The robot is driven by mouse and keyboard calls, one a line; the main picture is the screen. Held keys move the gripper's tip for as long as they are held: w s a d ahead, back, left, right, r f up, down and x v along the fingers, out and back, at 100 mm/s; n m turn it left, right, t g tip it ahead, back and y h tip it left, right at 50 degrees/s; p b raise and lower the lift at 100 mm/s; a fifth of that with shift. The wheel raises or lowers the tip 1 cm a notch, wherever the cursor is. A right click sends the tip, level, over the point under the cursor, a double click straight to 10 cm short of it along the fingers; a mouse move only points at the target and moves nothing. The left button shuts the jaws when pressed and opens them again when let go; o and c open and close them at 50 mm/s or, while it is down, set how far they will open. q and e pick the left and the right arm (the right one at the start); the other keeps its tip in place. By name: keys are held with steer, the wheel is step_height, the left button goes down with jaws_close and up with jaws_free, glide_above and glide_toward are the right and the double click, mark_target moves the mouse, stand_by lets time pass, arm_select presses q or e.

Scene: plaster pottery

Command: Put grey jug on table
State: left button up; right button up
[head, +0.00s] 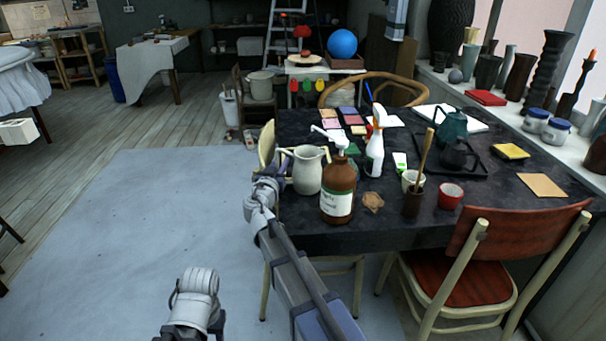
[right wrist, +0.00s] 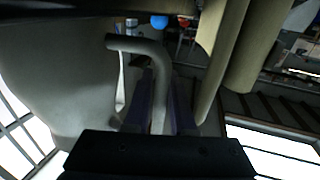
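The grey jug (head: 308,172) is upright at the left side of the dark table (head: 300,238), behind a brown bottle. I cannot tell whether its base touches the tabletop. My right gripper (head: 280,163) is at the jug's left side, by its handle. In the right wrist view the jug's body (right wrist: 60,75) fills the left, and the curved handle runs between the fingers of my right gripper (right wrist: 160,112), which look closed on it. Part of my left arm shows at the bottom of the head view; its gripper does not show.
The brown bottle (head: 338,190) and a white spray bottle (head: 375,150) stand close right of the jug. A dark mug with a brush (head: 413,200), a red cup (head: 450,195) and a tray with teapots crowd the right. Chairs (head: 480,260) stand around the table.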

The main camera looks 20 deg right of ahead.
jaws_close()
stand_by(1.4)
